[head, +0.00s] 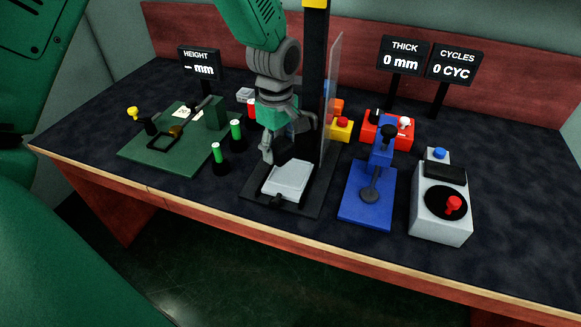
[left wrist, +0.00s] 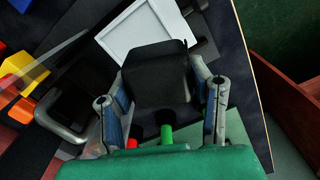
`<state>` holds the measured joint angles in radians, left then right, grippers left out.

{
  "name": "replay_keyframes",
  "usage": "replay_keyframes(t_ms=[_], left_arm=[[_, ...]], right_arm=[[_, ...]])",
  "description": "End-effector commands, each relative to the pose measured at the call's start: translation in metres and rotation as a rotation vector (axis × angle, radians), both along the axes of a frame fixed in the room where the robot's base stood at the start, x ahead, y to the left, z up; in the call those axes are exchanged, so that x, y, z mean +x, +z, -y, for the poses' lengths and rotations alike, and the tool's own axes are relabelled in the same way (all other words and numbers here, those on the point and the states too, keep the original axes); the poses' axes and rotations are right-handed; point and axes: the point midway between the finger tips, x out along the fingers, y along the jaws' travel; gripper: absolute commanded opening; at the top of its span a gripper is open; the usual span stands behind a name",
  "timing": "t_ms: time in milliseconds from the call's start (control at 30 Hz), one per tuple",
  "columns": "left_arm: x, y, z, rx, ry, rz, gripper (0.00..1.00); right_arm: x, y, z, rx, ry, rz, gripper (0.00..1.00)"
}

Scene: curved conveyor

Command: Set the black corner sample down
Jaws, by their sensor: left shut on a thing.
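My left gripper (head: 282,151) comes down from the top in the head view. It is shut on the black corner sample (head: 296,147), a dark block partly hidden by the fingers. In the left wrist view the sample (left wrist: 155,75) sits between the two fingers of the gripper (left wrist: 160,92). It is held over the rear edge of a light grey plate (head: 288,180) on a black base, which also shows in the left wrist view (left wrist: 136,32). I cannot tell whether the sample touches the plate. My right gripper is not in view.
A black post (head: 313,90) and a clear panel (head: 332,95) stand close beside my gripper. Green-topped black cylinders (head: 237,135) stand to the left, near a green board (head: 160,153). A blue stand (head: 367,200) and a grey box (head: 441,215) are to the right.

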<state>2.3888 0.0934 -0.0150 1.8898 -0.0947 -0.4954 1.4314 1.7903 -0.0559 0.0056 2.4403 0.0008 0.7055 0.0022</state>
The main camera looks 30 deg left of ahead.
Motion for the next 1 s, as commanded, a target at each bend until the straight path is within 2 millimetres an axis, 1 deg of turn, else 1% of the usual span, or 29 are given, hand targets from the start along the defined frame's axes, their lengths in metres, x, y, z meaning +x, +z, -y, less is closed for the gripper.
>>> replay_keyframes(t_ms=[33,100,167,200,267,400,500,667,900,933,967,1000], left_arm=[[0.011,0.012,-0.001,0.009,0.112,0.003,0.17],[0.021,0.021,0.0,0.012,0.245,0.0,0.17],[0.027,0.025,0.001,0.014,0.321,-0.002,0.17],[0.029,0.023,0.001,0.013,0.355,-0.006,0.17],[0.031,0.015,0.001,0.013,0.383,-0.008,0.17],[0.031,-0.014,0.0,0.011,0.39,-0.011,0.17],[0.031,-0.029,-0.001,0.01,0.388,-0.01,0.17],[0.03,-0.04,-0.003,0.008,0.388,-0.008,0.17],[0.031,-0.071,0.0,0.011,0.386,-0.008,0.17],[0.031,-0.073,0.0,0.01,0.386,-0.007,0.17],[0.031,-0.073,0.001,0.011,0.386,-0.006,0.13],[0.031,-0.073,0.002,0.012,0.386,-0.005,0.13]], right_arm=[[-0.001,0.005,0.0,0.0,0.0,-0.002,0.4],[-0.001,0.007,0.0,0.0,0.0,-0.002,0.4],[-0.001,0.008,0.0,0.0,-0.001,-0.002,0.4],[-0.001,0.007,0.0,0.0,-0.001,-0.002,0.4],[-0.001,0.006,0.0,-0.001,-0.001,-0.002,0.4],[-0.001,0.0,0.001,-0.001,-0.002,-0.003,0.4],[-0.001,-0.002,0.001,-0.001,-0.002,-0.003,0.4],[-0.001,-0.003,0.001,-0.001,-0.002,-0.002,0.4],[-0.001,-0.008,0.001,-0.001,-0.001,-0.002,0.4],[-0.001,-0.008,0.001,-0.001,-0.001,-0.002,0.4],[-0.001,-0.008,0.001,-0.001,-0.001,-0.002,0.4],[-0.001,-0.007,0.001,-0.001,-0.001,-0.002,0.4]])
